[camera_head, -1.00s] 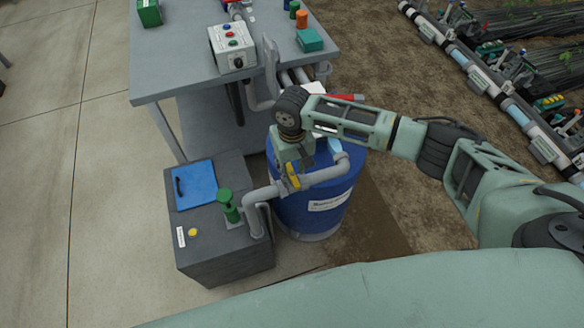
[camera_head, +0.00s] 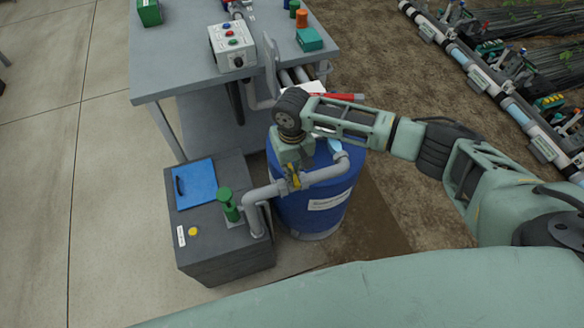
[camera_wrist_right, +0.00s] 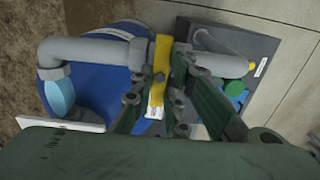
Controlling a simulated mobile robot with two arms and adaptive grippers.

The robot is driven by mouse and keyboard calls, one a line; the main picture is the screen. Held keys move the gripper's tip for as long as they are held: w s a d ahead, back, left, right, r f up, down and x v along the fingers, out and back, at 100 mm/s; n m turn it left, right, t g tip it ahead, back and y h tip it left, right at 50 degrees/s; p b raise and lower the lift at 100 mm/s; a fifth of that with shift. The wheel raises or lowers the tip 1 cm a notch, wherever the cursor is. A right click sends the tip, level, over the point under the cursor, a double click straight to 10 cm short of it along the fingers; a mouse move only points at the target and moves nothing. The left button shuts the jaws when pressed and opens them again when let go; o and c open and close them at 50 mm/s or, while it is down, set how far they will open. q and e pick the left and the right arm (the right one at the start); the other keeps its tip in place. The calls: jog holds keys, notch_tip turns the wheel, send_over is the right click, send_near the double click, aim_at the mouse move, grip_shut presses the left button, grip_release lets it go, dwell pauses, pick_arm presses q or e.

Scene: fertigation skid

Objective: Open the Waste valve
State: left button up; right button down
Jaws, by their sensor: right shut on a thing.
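The yellow valve handle (camera_head: 293,180) sits on the grey pipe (camera_head: 325,175) that runs from the blue drum (camera_head: 310,212) to the dark grey box (camera_head: 215,255). In the right wrist view the yellow handle (camera_wrist_right: 161,62) points across the pipe (camera_wrist_right: 85,50). My right gripper (camera_wrist_right: 160,98) is shut on the handle, with a dark green finger on each side. In the head view the gripper and wrist partly hide the handle and the valve body. A white label shows below the handle in the wrist view, but I cannot read it. My left gripper is not in view.
A green cylinder (camera_head: 228,205) stands on the box beside the pipe bend, with a blue panel (camera_head: 195,185) and a yellow button (camera_head: 194,232) there too. A grey table (camera_head: 180,75) with a control box (camera_head: 232,45) stands behind. Open floor lies to the left.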

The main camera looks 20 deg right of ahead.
jog(key=n+p, duration=0.2)
jog(key=n, duration=0.2)
jog(key=shift+r+p, duration=0.1)
jog(key=shift+p, duration=0.3)
jog(key=n+p, duration=0.1)
jog(key=n, duration=0.3)
jog(key=shift+n+p, duration=0.3)
jog(key=shift+p, duration=0.05)
jog(key=n, duration=0.4)
jog(key=shift+p, duration=0.35)
jog(key=shift+n, duration=2.8)
jog(key=c, duration=1.7)
grip_release()
